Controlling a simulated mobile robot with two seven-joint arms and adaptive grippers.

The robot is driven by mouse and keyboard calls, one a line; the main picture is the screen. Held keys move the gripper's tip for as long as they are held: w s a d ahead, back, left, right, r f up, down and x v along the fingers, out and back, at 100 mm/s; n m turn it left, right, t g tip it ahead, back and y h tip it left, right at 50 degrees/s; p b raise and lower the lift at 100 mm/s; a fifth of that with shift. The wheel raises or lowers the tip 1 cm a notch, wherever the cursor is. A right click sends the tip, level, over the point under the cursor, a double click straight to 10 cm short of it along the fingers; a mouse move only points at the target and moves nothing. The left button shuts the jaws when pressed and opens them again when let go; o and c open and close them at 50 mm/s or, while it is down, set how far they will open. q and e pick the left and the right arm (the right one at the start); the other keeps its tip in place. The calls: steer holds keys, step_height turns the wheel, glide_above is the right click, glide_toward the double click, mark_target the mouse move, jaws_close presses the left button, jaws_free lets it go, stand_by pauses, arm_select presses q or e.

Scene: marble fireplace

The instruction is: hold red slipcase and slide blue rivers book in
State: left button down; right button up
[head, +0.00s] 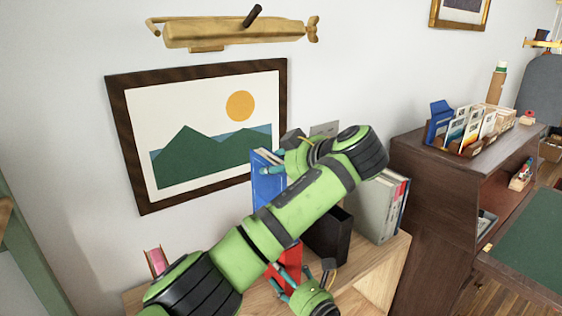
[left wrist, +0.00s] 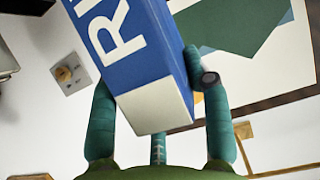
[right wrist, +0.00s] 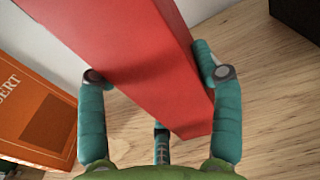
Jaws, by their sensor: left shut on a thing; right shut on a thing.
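The blue book (head: 266,190) is upright above the shelf top in the head view, in front of the landscape picture. My left gripper (head: 278,172) is shut on it; the left wrist view shows the fingers on both sides of the blue book (left wrist: 130,60), with white letters on its side. The red slipcase (head: 287,266) is low on the wooden shelf top, partly hidden by my left arm. My right gripper (head: 290,284) is shut on it; the right wrist view shows the fingers either side of the red slipcase (right wrist: 135,60). The slipcase's opening is hidden.
A black box (head: 328,238) and grey books (head: 372,208) stand to the right on the wooden shelf top (head: 352,290). An orange book (right wrist: 30,110) lies left of the slipcase in the right wrist view. A framed landscape (head: 205,135) hangs on the wall behind.

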arm_select(q)
steer(key=shift+f, duration=6.35)
steer(key=c, duration=0.5)
jaws_free()
steer(key=shift+f, duration=0.25)
step_height(320, 180, up, 10)
steer(key=shift+r, duration=0.15)
arm_select(e)
steer(key=o, duration=1.3)
